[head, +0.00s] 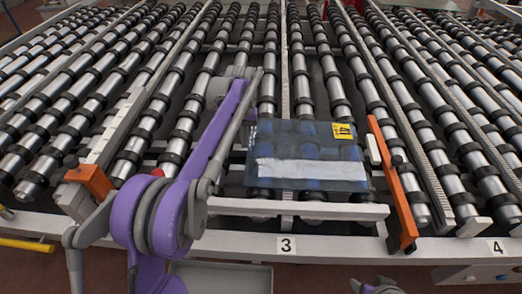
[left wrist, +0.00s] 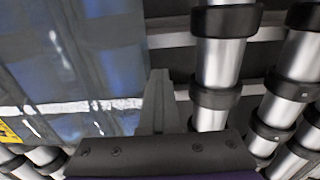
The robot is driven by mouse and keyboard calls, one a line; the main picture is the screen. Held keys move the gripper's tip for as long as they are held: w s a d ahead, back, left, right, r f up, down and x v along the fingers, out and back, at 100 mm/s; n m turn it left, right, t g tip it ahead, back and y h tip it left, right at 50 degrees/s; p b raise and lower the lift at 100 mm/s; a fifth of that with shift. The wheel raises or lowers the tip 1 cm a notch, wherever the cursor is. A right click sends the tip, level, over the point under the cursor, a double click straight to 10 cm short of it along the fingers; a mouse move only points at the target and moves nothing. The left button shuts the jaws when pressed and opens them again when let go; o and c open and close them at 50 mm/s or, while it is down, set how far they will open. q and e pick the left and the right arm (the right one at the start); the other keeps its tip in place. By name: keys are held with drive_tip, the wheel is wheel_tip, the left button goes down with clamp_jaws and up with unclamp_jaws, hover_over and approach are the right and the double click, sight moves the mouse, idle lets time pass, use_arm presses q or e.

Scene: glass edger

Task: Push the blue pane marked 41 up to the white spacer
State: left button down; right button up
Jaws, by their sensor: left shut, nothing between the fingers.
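The blue pane (head: 290,135) lies flat on the rollers, with a yellow tag marked 41 (head: 344,132) at its far right corner and a pale band across its near half. The white spacer (head: 374,150) is a small block on the left side of an orange bar, just right of the pane, with a narrow gap between. My left gripper (head: 250,115) is by the pane's left edge, partly hidden by my arm. In the left wrist view its fingers (left wrist: 158,100) are shut and empty beside the pane's edge (left wrist: 90,60); I cannot tell whether they touch it.
The orange bar (head: 391,180) stands right of the pane. Another orange block (head: 90,180) is at the left. A white rail (head: 300,210) runs in front of the pane, above the frame's front edge marked 3 and 4. Rollers (head: 200,60) fill the rest.

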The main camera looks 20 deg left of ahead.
use_arm(q)
drive_tip(key=shift+w+d, duration=0.2)
drive_tip(key=shift+d, duration=0.6)
drive_tip(key=shift+w+d, duration=0.2)
drive_tip(key=shift+d, duration=0.6)
drive_tip(key=shift+s+a, duration=0.25)
drive_tip(key=shift+a, duration=0.65)
drive_tip(key=shift+s+a, duration=0.2)
drive_tip(key=shift+a, duration=0.7)
use_arm(e)
drive_tip(key=shift+w+r, duration=0.1)
drive_tip(key=shift+r, duration=0.2)
use_arm(q)
wheel_tip(320, 180, up, 8)
drive_tip(key=p, duration=0.5)
hover_over(255, 145)
drive_tip(key=a, duration=0.4)
drive_tip(key=shift+s+d, duration=0.25)
drive_tip(key=shift+s, duration=0.15)
use_arm(e)
wheel_tip(255, 145, up, 6)
drive_tip(key=w, duration=0.2)
drive_tip(key=shift+f+t, duration=0.15)
drive_tip(key=shift+t, duration=0.15)
use_arm(q)
drive_tip(key=shift+s+f, duration=0.1)
drive_tip(key=shift+s, duration=0.05)
use_arm(e)
drive_tip(key=shift+f, duration=0.1)
